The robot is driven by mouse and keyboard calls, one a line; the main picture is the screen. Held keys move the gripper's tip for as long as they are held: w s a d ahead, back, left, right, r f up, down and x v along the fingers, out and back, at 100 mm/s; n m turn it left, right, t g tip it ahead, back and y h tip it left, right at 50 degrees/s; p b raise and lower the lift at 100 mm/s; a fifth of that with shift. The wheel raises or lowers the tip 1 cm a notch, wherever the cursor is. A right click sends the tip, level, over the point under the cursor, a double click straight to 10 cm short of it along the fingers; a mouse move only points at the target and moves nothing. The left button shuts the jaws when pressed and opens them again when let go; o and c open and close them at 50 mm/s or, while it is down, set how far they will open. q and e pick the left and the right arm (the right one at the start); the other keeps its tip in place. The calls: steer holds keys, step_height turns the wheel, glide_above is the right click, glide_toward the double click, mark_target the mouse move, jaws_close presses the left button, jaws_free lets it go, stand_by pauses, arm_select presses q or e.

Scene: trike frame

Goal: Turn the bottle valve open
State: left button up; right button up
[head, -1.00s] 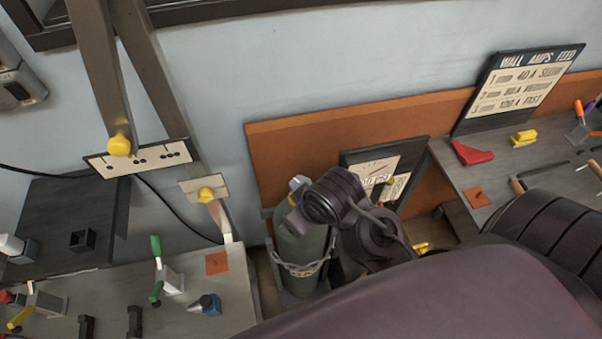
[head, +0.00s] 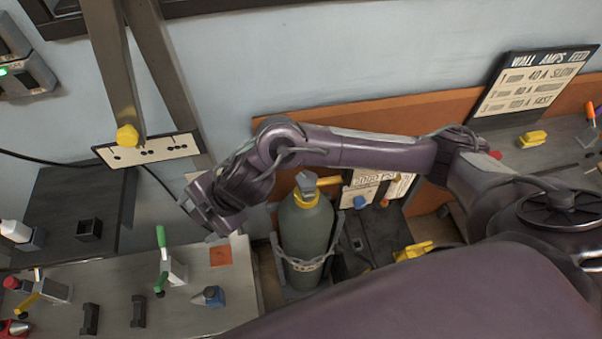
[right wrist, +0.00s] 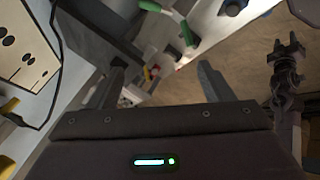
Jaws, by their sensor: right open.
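The grey-green gas bottle (head: 304,240) stands upright in a holder with a chain around it. Its grey valve knob (head: 306,182) sits on top above a yellow collar, with a yellow part sticking out to the right. My right gripper (head: 203,212) is to the left of the bottle, apart from it, over the back edge of the left bench. In the right wrist view its two fingers are spread with nothing between them (right wrist: 160,82). The bottle does not show in that view. My left gripper does not show in the head view.
The left bench (head: 185,318) carries clamps, a green-handled tool (head: 172,265) and an orange square (head: 221,255). A perforated plate (head: 160,150) on metal tubes rises behind my gripper. The right bench (head: 555,150) stands beyond my right arm. A dark jointed part in the wrist view is unclear.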

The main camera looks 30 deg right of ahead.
steer(key=w+d+f+g+h, duration=0.1)
steer(key=w+d+h, duration=0.1)
steer(key=d, duration=0.5)
steer(key=w+d+f+g+h, duration=0.1)
steer(key=d+f+h, duration=0.1)
steer(key=d, duration=0.5)
step_height(320, 180, up, 3)
steer(key=m+g+h, duration=0.1)
steer(key=g+h, duration=0.1)
steer(key=h, duration=0.1)
glide_above(307, 178)
steer(key=shift+a+f, duration=0.1)
steer(key=shift+a, duration=0.05)
steer(key=shift+s+d+f, duration=0.1)
steer(key=shift+d+f, duration=0.05)
steer(key=shift+d, duration=0.05)
step_height(307, 178, down, 7)
steer(key=shift+a+f+b, duration=0.1)
steer(key=shift+f+b, duration=0.1)
steer(key=shift+b, duration=0.75)
steer(key=shift+c, duration=0.2)
steer(key=c, duration=0.9)
